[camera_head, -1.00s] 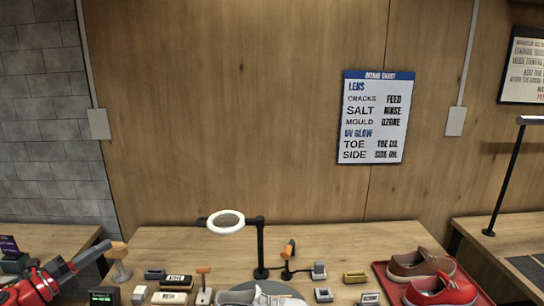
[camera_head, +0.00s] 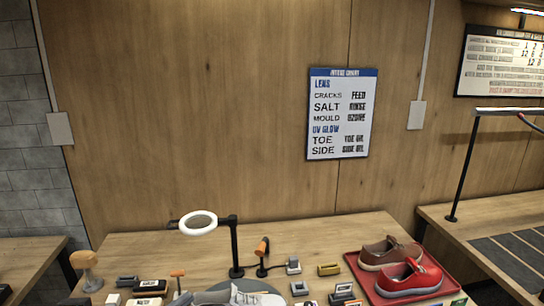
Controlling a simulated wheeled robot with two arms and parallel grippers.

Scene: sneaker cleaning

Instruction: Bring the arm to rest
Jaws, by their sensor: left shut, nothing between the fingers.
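The rest of that arm is below the picture. My right gripper is not in view.
A wooden worktable (camera_head: 330,228) carries a ring-lamp magnifier (camera_head: 198,223), several small blocks and tools, and a grey shoe (camera_head: 240,297) cut off by the bottom edge. A red tray (camera_head: 455,284) holds a brown shoe (camera_head: 385,254) and a red shoe (camera_head: 410,280). A chart (camera_head: 342,114) hangs behind.

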